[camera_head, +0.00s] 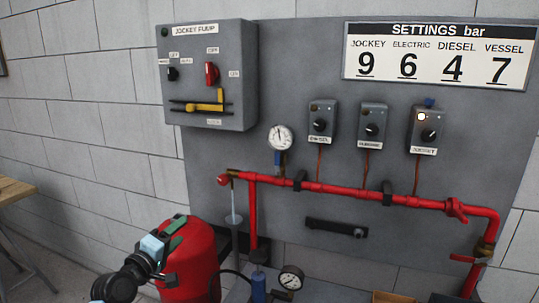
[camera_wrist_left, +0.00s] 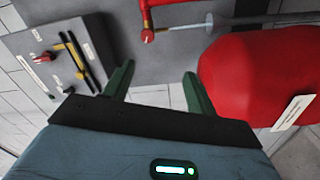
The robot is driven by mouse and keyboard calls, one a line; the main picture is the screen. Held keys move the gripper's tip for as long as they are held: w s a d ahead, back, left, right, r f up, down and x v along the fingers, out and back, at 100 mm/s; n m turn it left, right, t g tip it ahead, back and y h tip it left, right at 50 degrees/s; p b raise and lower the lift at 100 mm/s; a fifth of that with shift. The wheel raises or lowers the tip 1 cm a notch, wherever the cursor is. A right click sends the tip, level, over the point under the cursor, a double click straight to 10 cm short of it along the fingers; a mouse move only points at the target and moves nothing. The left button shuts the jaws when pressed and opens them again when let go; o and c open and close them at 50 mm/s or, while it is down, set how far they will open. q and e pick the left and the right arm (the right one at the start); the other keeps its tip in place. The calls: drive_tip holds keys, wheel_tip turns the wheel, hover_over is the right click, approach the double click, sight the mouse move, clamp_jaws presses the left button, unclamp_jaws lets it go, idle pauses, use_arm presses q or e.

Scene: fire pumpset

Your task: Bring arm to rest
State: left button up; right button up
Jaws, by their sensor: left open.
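My left gripper (camera_head: 178,232) is at the lower left of the head view, in front of the red tank (camera_head: 190,262). Its green fingers are apart, with nothing between them. In the left wrist view the gripper (camera_wrist_left: 158,68) also shows spread, empty fingers. There the tank (camera_wrist_left: 262,75) is to the right of the fingers, and the grey jockey pump box (camera_wrist_left: 52,60) is to the left. Part of the tank is hidden behind my left gripper in the head view. My right gripper is in neither view.
The grey panel carries the jockey pump box (camera_head: 207,75), a gauge (camera_head: 280,137), three dial boxes and a settings sign (camera_head: 440,55). A red pipe (camera_head: 340,190) runs across below them. A second gauge (camera_head: 290,279) is lower down. A wooden table (camera_head: 14,190) is at the left edge.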

use_arm(q)
drive_tip(key=s+d+f+m+g+y, duration=0.1)
drive_tip(key=s+d+f+m+g, duration=0.15)
drive_tip(key=s+f, duration=0.8)
drive_tip(key=s+d+f+m+g+y, duration=0.1)
drive_tip(key=s+f+m+g+y, duration=0.15)
drive_tip(key=s+f, duration=0.85)
drive_tip(key=s+f+m+g, duration=0.1)
drive_tip(key=s+f+m, duration=0.1)
drive_tip(key=s+f, duration=0.2)
drive_tip(key=s+f+m+g, duration=0.1)
drive_tip(key=s+f, duration=0.3)
drive_tip(key=s, duration=0.7)
drive_tip(key=s+f+m+g+y, duration=0.1)
drive_tip(key=s+f+m, duration=0.2)
drive_tip(key=s+f, duration=0.2)
drive_tip(key=s, duration=0.2)
drive_tip(key=shift+s+d+m, duration=0.15)
drive_tip(key=shift+s+m, duration=0.15)
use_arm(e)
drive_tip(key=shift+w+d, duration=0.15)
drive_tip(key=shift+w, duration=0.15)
